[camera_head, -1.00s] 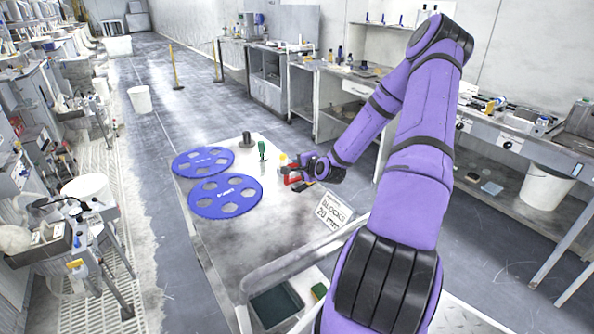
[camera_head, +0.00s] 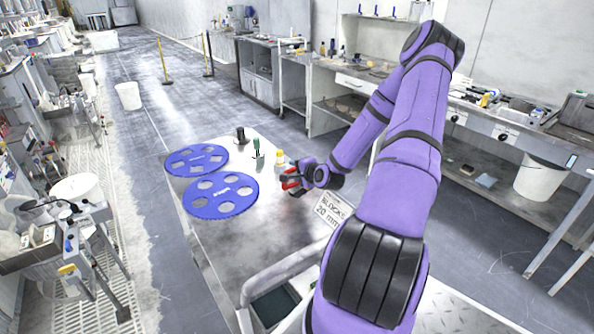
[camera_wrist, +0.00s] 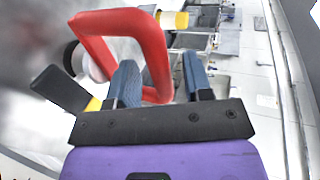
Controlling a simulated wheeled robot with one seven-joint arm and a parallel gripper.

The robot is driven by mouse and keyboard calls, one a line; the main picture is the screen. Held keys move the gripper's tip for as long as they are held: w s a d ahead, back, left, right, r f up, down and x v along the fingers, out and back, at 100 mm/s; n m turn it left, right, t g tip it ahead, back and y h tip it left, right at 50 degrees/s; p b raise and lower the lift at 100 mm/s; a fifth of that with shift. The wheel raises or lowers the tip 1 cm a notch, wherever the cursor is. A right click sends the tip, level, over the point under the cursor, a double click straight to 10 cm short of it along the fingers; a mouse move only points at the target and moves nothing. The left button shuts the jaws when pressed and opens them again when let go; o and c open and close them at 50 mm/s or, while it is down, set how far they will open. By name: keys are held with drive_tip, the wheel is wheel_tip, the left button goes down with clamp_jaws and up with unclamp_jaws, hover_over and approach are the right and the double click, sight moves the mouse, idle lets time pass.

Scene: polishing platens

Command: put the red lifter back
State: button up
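The red lifter (camera_wrist: 158,62) fills the left half of the wrist view as a thick, tilted loop handle. A dark and pale round part (camera_wrist: 82,60) shows behind it, at the left. My gripper (camera_wrist: 160,75) has its two blue-grey fingers apart. One side of the red loop runs between them, and background shows between that bar and the right finger. In the head view the lifter (camera_head: 290,185) is at the gripper (camera_head: 287,178), above or on the table's right side. Its lower part is unclear there.
Two blue perforated discs (camera_head: 222,212) lie on the table (camera_head: 222,243) at left. A dark cylindrical piece (camera_head: 240,136), a green-handled tool (camera_head: 257,150) and a yellow-capped bottle (camera_head: 279,160) stand behind the lifter.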

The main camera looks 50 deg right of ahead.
drive_tip(key=shift+r, duration=0.15)
drive_tip(key=v, duration=1.1)
drive_tip(key=w+a+r+n+g, duration=0.1)
drive_tip(key=a+r+n+g, duration=0.3)
drive_tip(key=a+r+n, duration=0.5)
drive_tip(key=w+a+r+n+g, duration=0.1)
drive_tip(key=a+r+n+g, duration=0.3)
drive_tip(key=a+r, duration=0.6)
drive_tip(key=s+a+r+n+y, duration=0.3)
drive_tip(key=s+a+r+n, duration=0.4)
drive_tip(key=s+a+r, duration=0.6)
drive_tip(key=s+r, duration=0.2)
drive_tip(key=s, duration=0.2)
drive_tip(key=shift+a+n, duration=0.3)
drive_tip(key=shift+n, duration=0.1)
